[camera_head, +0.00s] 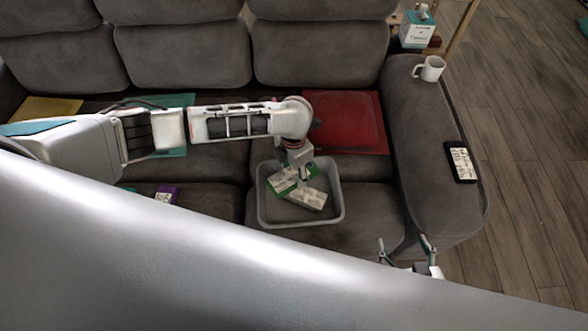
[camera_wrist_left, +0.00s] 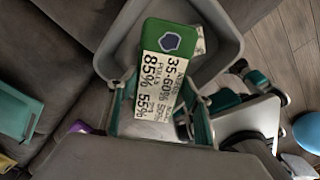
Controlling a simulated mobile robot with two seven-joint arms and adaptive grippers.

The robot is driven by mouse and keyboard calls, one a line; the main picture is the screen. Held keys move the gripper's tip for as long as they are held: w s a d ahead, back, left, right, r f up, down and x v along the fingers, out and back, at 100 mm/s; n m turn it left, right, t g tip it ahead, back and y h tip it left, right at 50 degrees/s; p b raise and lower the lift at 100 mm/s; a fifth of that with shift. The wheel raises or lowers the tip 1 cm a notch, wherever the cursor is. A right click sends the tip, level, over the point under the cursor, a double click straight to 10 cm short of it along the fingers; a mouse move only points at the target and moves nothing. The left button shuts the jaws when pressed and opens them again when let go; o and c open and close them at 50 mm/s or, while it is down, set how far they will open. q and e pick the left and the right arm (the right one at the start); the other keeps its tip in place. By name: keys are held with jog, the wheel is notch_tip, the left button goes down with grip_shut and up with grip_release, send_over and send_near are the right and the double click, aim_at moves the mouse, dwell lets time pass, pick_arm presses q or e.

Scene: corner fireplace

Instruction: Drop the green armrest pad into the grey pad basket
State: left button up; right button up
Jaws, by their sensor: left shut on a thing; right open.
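The grey pad basket (camera_head: 332,212) stands on the sofa's front seat edge; its wall also shows in the left wrist view (camera_wrist_left: 215,68). My left gripper (camera_head: 299,174) points down over the basket and is shut on the green armrest pad (camera_head: 281,181). In the left wrist view the pad (camera_wrist_left: 172,38), with a white printed label and a dark blue badge, sits between the fingers (camera_wrist_left: 160,105). A white-labelled item (camera_head: 308,198) shows in the basket beside it. Whether the pad touches the basket floor is unclear. My right gripper (camera_head: 405,241) is open and empty by the sofa's front right corner.
A red mat (camera_head: 348,122) lies behind the basket. The right armrest carries a white mug (camera_head: 430,69) and a dark labelled pad (camera_head: 460,161). A purple item (camera_head: 166,192) lies on the seat to the left. A tissue box (camera_head: 416,30) stands behind the armrest.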

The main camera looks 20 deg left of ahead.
pick_arm(q)
notch_tip(320, 180, down, 3)
jog(key=b, duration=0.3)
jog(key=shift+f, duration=0.15)
jog(key=shift+f+b, duration=0.8)
jog(key=shift+b, duration=0.15)
jog(key=shift+f+b, duration=0.45)
jog(key=shift+f, duration=0.05)
jog(key=o, duration=1.2)
jog(key=shift+r, duration=0.1)
notch_tip(320, 180, up, 12)
